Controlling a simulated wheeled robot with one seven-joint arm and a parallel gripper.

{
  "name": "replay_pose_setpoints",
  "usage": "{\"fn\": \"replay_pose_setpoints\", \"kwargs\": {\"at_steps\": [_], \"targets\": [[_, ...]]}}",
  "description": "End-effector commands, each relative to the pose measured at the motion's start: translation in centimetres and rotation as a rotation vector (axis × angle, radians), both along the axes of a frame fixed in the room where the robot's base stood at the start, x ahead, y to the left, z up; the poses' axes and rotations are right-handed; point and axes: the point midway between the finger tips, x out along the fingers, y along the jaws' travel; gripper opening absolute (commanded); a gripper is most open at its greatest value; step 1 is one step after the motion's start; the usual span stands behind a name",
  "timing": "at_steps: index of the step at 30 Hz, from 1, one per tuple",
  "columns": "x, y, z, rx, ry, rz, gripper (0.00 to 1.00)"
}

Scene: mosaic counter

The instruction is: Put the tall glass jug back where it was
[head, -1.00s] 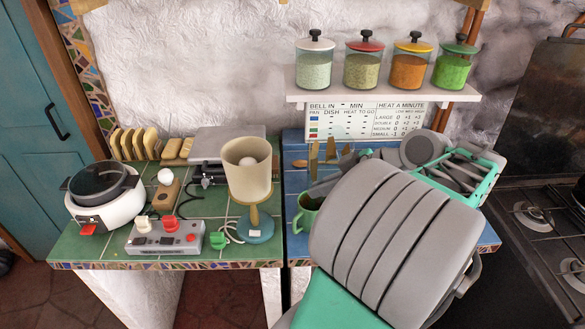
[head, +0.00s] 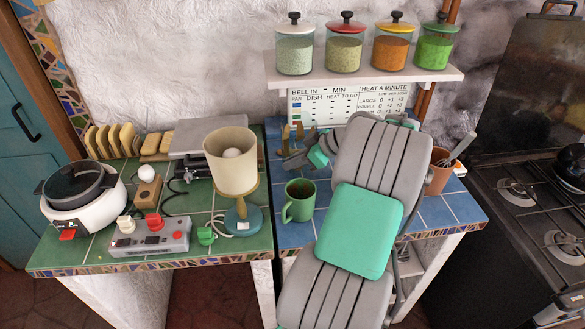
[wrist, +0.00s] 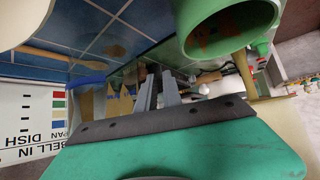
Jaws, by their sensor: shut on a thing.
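My gripper (head: 296,156) is over the back left of the blue-tiled counter, beside the upright wooden utensils (head: 291,132). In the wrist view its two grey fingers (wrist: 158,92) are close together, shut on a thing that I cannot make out. I cannot pick out the tall glass jug in either view; my arm hides much of the blue counter (head: 324,203). A green mug (head: 299,200) stands in front of my gripper, and it also shows large in the wrist view (wrist: 228,28).
Behind is a shelf (head: 360,76) with several lidded jars. A terracotta pot (head: 438,178) with utensils stands right of my arm, before the stove (head: 535,205). The green counter (head: 90,250) at left holds a pot (head: 95,205), a control box (head: 148,240) and a cream-topped stand (head: 232,165).

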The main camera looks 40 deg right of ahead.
Motion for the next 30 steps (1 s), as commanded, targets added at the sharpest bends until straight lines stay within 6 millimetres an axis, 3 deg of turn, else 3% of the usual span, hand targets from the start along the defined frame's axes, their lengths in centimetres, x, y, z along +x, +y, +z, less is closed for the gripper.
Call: {"fn": "replay_pose_setpoints", "kwargs": {"at_steps": [6,15,16,19,30], "targets": [[-0.1,0.1,-2.7,0.002,0.001,0.001,0.00],[-0.1,0.1,-3.2,0.001,0.001,0.002,0.00],[-0.2,0.1,-3.1,0.003,0.002,0.001,0.13],[-0.2,0.2,-3.1,0.003,0.002,0.001,0.19],[-0.9,-0.3,-2.1,0.000,-0.001,-0.001,0.19]]}}
